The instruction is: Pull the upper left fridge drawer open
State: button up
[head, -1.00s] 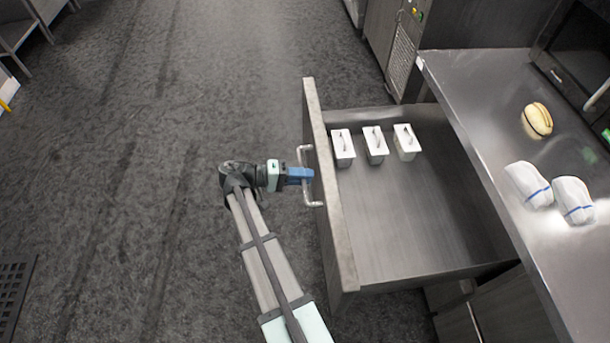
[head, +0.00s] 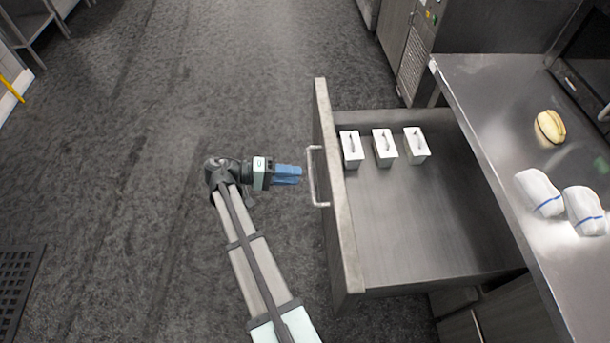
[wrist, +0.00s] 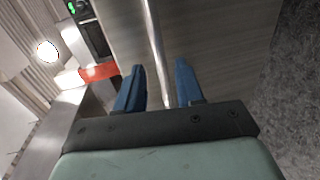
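The fridge drawer (head: 425,245) stands pulled well out from under the steel counter, at the right in the head view. Its front panel (head: 337,205) carries a bar handle (head: 314,178). The handle bar (wrist: 153,35) shows beyond the fingertips, in front of the drawer panel.
Several white containers (head: 384,147) stand inside the drawer. On the counter (head: 480,110) lie a sandwich-like item (head: 550,127) and two white wrapped bundles (head: 540,192). The dark floor (head: 130,170) left of the arm is clear. A floor grate (head: 18,280) is at lower left.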

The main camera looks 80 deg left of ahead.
jog(key=v, duration=0.7)
jog(key=shift+s, duration=0.35)
